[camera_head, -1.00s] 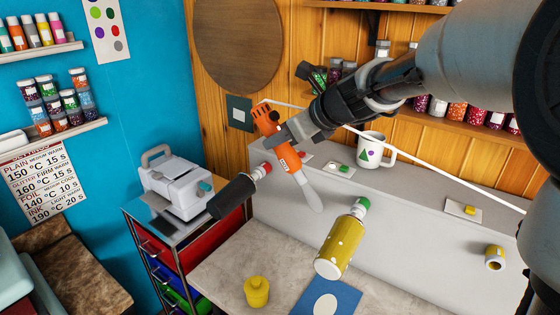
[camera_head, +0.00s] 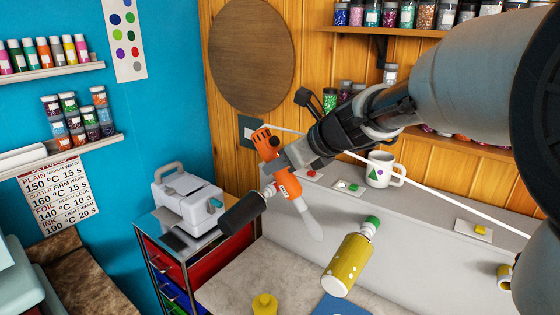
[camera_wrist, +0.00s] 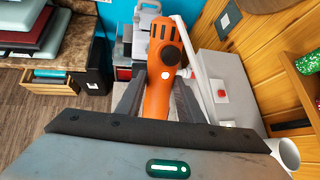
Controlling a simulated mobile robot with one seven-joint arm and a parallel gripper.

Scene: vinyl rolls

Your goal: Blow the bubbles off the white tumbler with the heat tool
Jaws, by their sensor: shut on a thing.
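My gripper (camera_head: 287,158) is shut on an orange heat tool (camera_head: 267,147), which also shows between the two fingers in the wrist view (camera_wrist: 158,92). The tool's pale nozzle (camera_head: 314,227) points down and slightly right, between two tumblers and apart from both in the picture. A yellow tumbler (camera_head: 347,265) with pale spots is tilted, with a green fitting at its upper end. A black tumbler (camera_head: 242,214) with a red fitting lies left of the nozzle. I cannot make out a plain white tumbler. A white mug (camera_head: 384,171) with coloured shapes stands on the ledge behind.
A white cord runs from the tool to the right. Red, green (camera_head: 354,188) and yellow (camera_head: 481,230) buttons sit on the grey ledge. A white press (camera_head: 186,202) stands left on a drawer cart. A small yellow pot (camera_head: 264,305) is at the front.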

